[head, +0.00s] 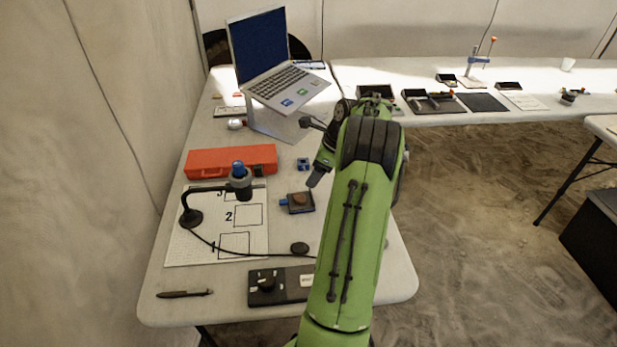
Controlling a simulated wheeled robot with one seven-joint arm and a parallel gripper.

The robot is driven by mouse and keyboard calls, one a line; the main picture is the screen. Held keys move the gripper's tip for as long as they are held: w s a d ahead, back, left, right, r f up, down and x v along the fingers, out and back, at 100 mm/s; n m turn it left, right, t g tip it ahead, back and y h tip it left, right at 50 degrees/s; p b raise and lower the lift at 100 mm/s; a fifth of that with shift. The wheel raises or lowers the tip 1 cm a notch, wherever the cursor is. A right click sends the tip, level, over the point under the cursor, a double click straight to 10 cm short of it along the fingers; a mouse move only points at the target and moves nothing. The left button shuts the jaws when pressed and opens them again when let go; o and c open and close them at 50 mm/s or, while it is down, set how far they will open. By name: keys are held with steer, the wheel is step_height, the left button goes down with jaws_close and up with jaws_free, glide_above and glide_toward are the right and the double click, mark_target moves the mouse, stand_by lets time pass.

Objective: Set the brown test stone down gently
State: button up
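A small brown stone (299,199) rests on a dark square device (304,208) with a blue part on its left side, near the middle of the table (352,251). My gripper (317,176) is just above and to the right of the stone, pointing down toward the table. It looks apart from the stone. One bluish-grey fingertip shows; the other is not clear, so I cannot tell whether the fingers are open or shut. My green arm covers part of the table to the right.
A laptop (262,59) stands behind. A black tray (265,299) and a pen (184,293) are in front. A cable crosses the table.

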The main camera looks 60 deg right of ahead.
steer(key=w+a+r+n, duration=0.3)
steer(key=a+r+n, duration=0.35)
steer(key=a, duration=0.45)
steer(key=w+a+r+n, duration=0.3)
steer(key=a+r+n, duration=0.35)
steer(key=a, duration=0.45)
steer(key=s+a+r+n+h, duration=0.1)
steer(key=s+a+r+n, duration=0.1)
steer(key=s+a+n, duration=0.3)
steer(key=s+a+r+n, duration=0.1)
steer(key=a+n, duration=0.2)
steer(key=a, duration=0.5)
steer(key=s+a+f+n, duration=0.1)
steer(key=s+a+n, duration=0.2)
steer(key=s+n, duration=0.2)
steer(key=s+a+f+n+t, duration=0.1)
steer(key=s+a+f+n, duration=0.1)
steer(key=s+n, duration=0.4)
steer(key=shift+s+a, duration=0.45)
steer(key=shift+a, duration=0.35)
